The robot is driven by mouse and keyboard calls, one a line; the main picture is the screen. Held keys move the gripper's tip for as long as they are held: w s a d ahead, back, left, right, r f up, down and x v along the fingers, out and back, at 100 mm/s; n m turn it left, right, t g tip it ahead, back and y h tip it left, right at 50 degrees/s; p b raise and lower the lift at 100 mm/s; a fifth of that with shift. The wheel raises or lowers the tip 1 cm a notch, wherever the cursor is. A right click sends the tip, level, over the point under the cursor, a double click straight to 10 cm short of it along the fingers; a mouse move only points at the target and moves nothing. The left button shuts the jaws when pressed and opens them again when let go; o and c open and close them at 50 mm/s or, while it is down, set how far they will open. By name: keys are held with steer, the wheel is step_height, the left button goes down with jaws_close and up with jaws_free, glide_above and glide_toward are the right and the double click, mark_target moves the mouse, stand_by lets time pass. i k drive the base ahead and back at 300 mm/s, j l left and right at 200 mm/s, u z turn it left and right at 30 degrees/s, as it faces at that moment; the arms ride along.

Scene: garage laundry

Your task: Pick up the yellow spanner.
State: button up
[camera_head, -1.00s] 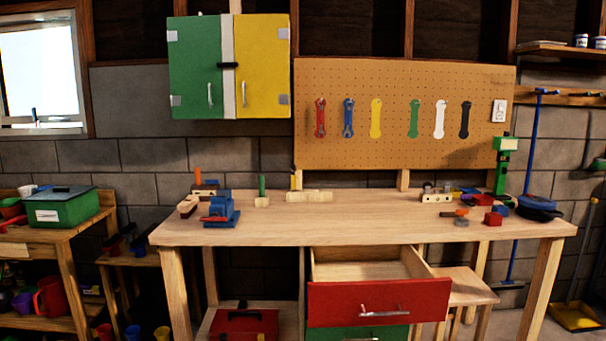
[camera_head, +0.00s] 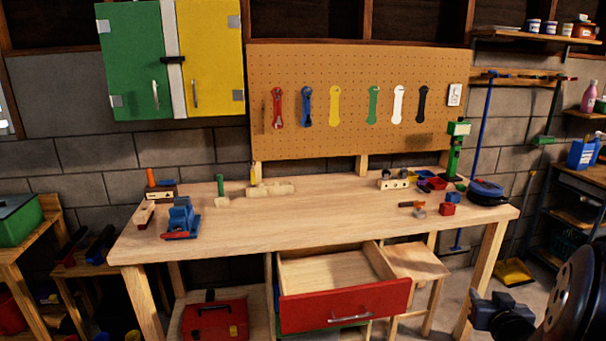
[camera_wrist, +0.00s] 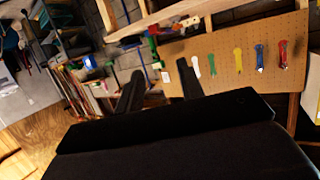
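A yellow spanner shape (camera_head: 334,105) is on the pegboard (camera_head: 425,75), between the blue spanner (camera_head: 307,106) and a green shape (camera_head: 373,105). It looks flat; I cannot tell whether it is a spanner or a painted outline. The wrist view shows it upside down (camera_wrist: 239,61), between green and blue. My gripper (camera_wrist: 158,88) has its two dark fingers apart with nothing seen between them. They are well short of the board. In the head view a dark part of my arm shows at the lower right, right of the workbench.
The wooden workbench (camera_head: 330,222) stands below the board, with a blue vise (camera_head: 181,218) at left and small blocks at right. Its red drawer (camera_head: 345,305) is pulled open and looks empty. A stool (camera_head: 415,262) stands beside it. A green and yellow cabinet (camera_head: 140,65) hangs at left.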

mark_target(252, 172)
steer(key=i+j+u, duration=0.2)
steer(key=i+j, duration=0.2)
steer(key=i, duration=0.15)
steer(key=i+j+u, duration=0.2)
steer(key=i, duration=0.4)
steer(key=i+j+u, duration=0.2)
steer(key=i+j, duration=0.15)
steer(key=i, duration=0.3)
steer(key=i+j+u, duration=0.2)
steer(key=i, duration=0.4)
steer(key=l, duration=0.1)
